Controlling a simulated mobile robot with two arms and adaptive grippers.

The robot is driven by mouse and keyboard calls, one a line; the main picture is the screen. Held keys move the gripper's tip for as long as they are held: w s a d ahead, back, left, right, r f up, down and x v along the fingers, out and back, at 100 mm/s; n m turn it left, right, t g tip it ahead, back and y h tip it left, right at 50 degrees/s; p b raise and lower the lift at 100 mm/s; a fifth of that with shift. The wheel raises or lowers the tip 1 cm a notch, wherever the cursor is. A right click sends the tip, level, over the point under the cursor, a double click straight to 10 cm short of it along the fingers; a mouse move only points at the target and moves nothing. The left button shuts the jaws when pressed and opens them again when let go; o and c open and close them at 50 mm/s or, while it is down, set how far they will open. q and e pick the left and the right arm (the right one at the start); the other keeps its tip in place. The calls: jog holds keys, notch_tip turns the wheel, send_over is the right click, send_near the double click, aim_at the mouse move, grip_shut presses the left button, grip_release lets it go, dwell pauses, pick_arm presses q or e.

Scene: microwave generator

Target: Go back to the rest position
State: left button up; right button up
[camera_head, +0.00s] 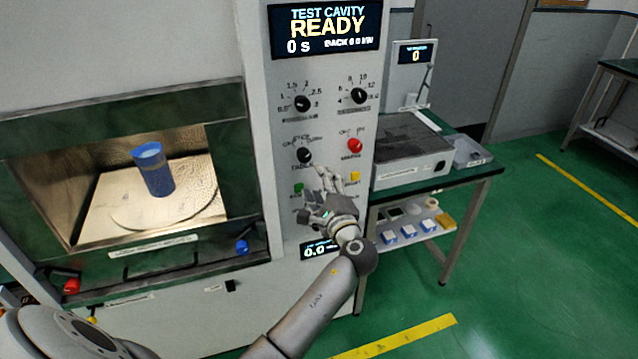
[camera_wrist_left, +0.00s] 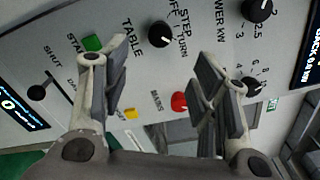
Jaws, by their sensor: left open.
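My left gripper (camera_head: 326,187) is open and empty in front of the lower control panel. In the left wrist view its two fingers (camera_wrist_left: 165,85) stand wide apart with the panel behind them. The panel (camera_head: 330,110) carries several black knobs, a red mains knob (camera_head: 354,145), a green button (camera_head: 298,188) and a yellow button (camera_head: 355,176). The display (camera_head: 325,28) reads TEST CAVITY READY, 0 s. I cannot tell whether the fingers touch the panel. My right gripper is not in view.
The open cavity at left holds a blue cylinder (camera_head: 153,170) on a round plate (camera_head: 200,205). A bench (camera_head: 460,180) with a grey device (camera_head: 412,155) and a small display stands right of the panel. Green floor (camera_head: 530,260) is free at the right.

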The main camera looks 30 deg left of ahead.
pick_arm(q)
jog(key=s+d+f+g+h+b, duration=0.1)
jog(key=s+d+f+h, duration=0.1)
jog(key=f, duration=0.9)
jog(key=s+d+f+g+h, duration=0.1)
jog(key=s+f+h, duration=0.15)
jog(key=f, duration=0.75)
jog(key=s+d+f+h+b, duration=0.1)
jog(key=s+d+f+h, duration=0.15)
jog(key=f, duration=0.85)
jog(key=s+d+f+n+g+h+b, duration=0.1)
jog(key=s+f+g+h, duration=0.1)
jog(key=s+f, duration=0.65)
jog(key=s+d+f+n+g+h, duration=0.2)
jog(key=s+f, duration=0.5)
jog(key=f, duration=0.3)
jog(key=s+f+n+g+h, duration=0.1)
jog(key=s+f, duration=0.3)
jog(key=s, duration=0.6)
jog(key=s+d+f+n+g+h+b, duration=0.1)
jog(key=s+f+n, duration=0.3)
jog(key=s, duration=0.6)
jog(key=s+f+n+g, duration=0.2)
jog(key=s+f, duration=0.3)
jog(key=s, duration=0.6)
jog(key=shift+d+f+n+g+h+b, duration=0.3)
jog(key=shift+d+f+n+h+b, duration=0.1)
jog(key=shift+n, duration=0.2)
